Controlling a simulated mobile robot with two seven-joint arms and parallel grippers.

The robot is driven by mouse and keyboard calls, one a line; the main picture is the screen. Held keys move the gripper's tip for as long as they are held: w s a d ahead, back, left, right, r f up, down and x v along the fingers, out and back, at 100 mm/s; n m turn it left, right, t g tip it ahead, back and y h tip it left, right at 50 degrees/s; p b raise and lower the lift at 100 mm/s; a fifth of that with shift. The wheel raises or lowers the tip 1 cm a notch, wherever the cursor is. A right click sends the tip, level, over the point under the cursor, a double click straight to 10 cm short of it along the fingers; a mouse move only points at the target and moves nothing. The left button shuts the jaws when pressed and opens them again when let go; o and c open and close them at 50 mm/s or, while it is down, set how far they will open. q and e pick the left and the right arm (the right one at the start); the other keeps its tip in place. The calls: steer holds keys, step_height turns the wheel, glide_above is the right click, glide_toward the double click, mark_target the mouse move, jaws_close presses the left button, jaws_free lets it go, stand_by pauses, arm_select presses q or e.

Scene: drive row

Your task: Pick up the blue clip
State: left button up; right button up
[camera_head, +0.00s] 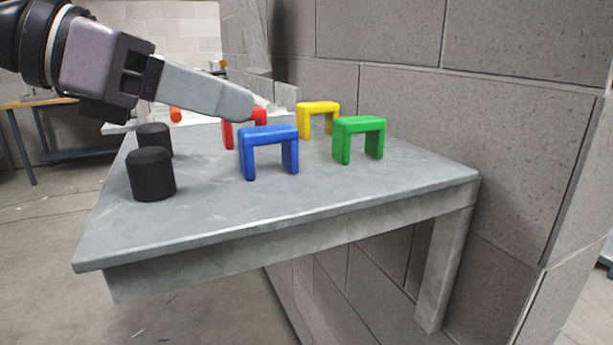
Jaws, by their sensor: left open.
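The blue clip (268,133) is an upside-down U shape standing on its two legs on the grey table (340,205), near the middle. My left gripper (240,104) comes in from the upper left and is open and empty. Its fingertip shows just above and left of the blue clip in the picture; I cannot tell whether it touches. Only one finger shows clearly, side-on. The red clip (229,135) behind is partly hidden by the finger and the blue clip. My right gripper is not in view.
A green clip (359,125) stands right of the blue one, and a yellow clip (318,106) stands behind. Two black cylinders (151,175) (155,138) stand at the table's left. A block wall (450,120) borders the right side. The table's front is clear.

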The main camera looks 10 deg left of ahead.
mark_target(283, 126)
arm_select(q)
steer(key=shift+w+d+f+b, duration=0.1)
steer(key=shift+d+f+b, duration=0.1)
steer(key=shift+f, duration=0.2)
steer(key=shift+w+d+f+b, duration=0.1)
steer(key=shift+d+f+b, duration=0.05)
steer(key=shift+f, duration=0.25)
steer(key=x, duration=0.7)
steer(key=shift+w+a+r, duration=0.1)
steer(key=shift+w, duration=0.3)
steer(key=c, duration=1)
